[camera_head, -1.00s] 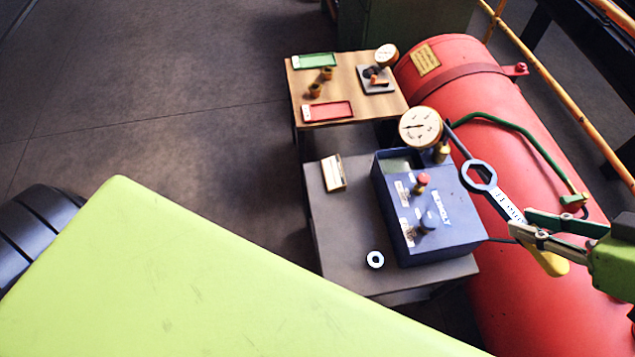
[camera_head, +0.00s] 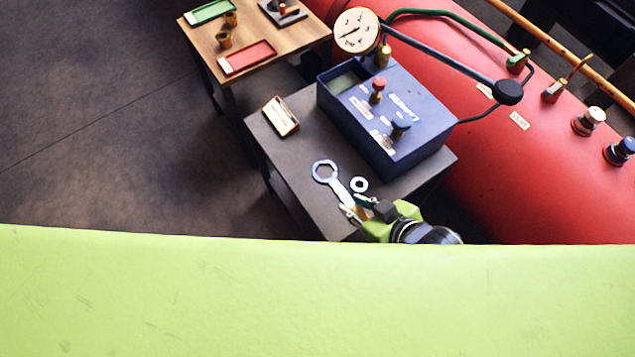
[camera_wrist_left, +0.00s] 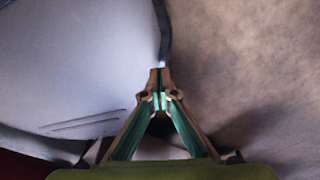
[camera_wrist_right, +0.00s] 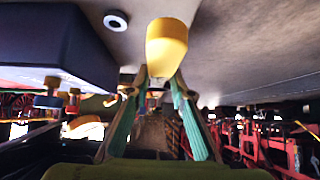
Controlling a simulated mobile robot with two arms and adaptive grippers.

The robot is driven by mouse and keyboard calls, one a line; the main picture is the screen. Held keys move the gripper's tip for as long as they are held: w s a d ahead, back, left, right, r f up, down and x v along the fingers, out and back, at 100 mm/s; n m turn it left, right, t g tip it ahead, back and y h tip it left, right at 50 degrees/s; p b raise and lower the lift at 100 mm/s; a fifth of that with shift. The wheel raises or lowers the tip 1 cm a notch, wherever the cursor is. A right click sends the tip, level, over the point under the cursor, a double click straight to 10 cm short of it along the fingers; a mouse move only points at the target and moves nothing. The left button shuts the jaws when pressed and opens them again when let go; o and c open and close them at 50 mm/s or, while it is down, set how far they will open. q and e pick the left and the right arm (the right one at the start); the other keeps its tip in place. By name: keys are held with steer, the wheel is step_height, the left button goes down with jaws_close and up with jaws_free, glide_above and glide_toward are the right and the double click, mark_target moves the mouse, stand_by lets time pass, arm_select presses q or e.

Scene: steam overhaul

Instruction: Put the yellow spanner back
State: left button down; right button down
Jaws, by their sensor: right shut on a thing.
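The spanner (camera_head: 338,189) has a steel ring head and shank and a yellow handle end. My right gripper (camera_head: 358,208) is shut on it, over the front part of the grey bench (camera_head: 284,160). The ring head points away from the gripper, up and left in the head view. In the right wrist view the yellow end (camera_wrist_right: 166,48) stands out beyond my right fingers (camera_wrist_right: 157,88). I cannot tell whether the spanner touches the bench. My left gripper (camera_wrist_left: 158,95) is shut and looks empty in the left wrist view; it is not seen in the head view.
A white ring (camera_head: 359,184) lies on the bench close beside the spanner. A blue box (camera_head: 400,118) with knobs and a gauge (camera_head: 356,30) stands behind. A small open case (camera_head: 281,116) lies left. A wooden table (camera_head: 213,48) and a red tank (camera_head: 480,140) are beyond.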

mark_target(332, 181)
steer(key=w+a+f, duration=0.1)
steer(key=w, duration=0.1)
steer(key=w+a+f, duration=0.1)
steer(key=w+a, duration=0.1)
steer(key=w, duration=0.1)
steer(key=w+a+f, duration=0.1)
steer(key=w+a, duration=0.1)
steer(key=w, duration=0.1)
steer(key=shift+f, duration=0.4)
steer(key=x, duration=0.3)
steer(key=b+x, duration=0.1)
steer(key=x, duration=0.2)
steer(key=shift+s+d+f, duration=0.15)
steer(key=shift+f, duration=0.45)
steer(key=f, duration=0.3)
steer(key=shift+w+f+b, duration=0.2)
steer(key=shift+w+b, duration=0.05)
steer(key=shift+b, duration=0.15)
arm_select(q)
steer(key=shift+s+a+f, duration=0.1)
steer(key=shift+a+f, duration=0.05)
steer(key=shift+f, duration=0.35)
steer(key=shift+s+a+f, duration=0.1)
steer(key=shift+a+f, duration=0.05)
steer(key=shift+f, duration=0.3)
